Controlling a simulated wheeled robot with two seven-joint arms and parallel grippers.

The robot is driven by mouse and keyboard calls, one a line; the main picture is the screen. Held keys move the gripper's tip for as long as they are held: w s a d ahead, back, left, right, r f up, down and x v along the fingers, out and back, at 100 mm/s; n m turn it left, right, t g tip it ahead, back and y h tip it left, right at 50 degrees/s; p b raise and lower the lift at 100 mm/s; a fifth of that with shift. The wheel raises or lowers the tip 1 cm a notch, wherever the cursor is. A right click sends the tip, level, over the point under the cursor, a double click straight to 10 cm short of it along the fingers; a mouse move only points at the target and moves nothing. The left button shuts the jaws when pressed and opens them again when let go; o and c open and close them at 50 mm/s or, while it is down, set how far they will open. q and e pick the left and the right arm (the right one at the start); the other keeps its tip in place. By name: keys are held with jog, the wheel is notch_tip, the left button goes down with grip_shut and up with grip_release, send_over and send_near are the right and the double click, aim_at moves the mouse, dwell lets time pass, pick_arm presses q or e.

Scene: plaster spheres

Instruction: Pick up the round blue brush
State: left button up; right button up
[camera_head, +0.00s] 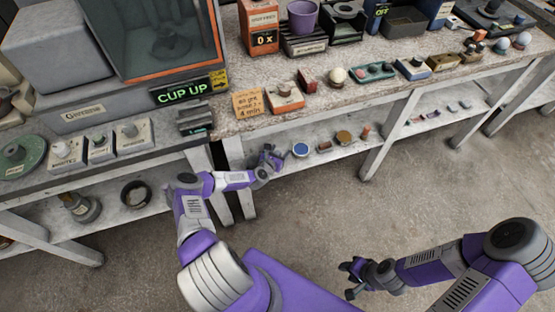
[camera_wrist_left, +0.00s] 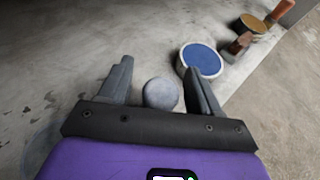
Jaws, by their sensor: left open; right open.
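The round blue brush (camera_head: 300,149) has a blue face and a pale rim. It lies on the lower shelf, just right of my left gripper (camera_head: 273,155) in the head view. In the left wrist view the brush (camera_wrist_left: 203,59) is just beyond the tip of the right-hand finger, outside the gap between the fingers. My left gripper (camera_wrist_left: 159,66) is open. A grey round thing (camera_wrist_left: 160,94) shows between its fingers; whether they touch it I cannot tell. My right gripper (camera_head: 351,281) is open and empty over the floor, well away from the shelf.
Right of the brush on the lower shelf (camera_head: 290,166) are a brown-topped round item (camera_head: 344,137) and a small reddish one (camera_head: 365,132). The upper tabletop, crowded with blocks and boxes, overhangs the shelf. A table leg (camera_head: 388,135) stands farther right. The floor in front is clear.

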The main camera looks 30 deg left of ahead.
pick_arm(q)
jog(key=shift+c, duration=0.3)
jog(key=c, duration=1)
jog(key=shift+r, duration=0.15)
jog(key=shift+c, duration=0.2)
jog(key=shift+r+p, duration=0.4)
jog(key=shift+r, duration=0.2)
notch_tip(320, 180, up, 2)
jog(key=shift+r+p, duration=0.2)
jog(key=shift+p, duration=0.4)
jog(key=s+d+p, duration=0.1)
jog(key=s+p, duration=0.1)
jog(key=s, duration=1.6)
jog(key=shift+d+f, duration=0.2)
jog(key=shift+d, duration=0.05)
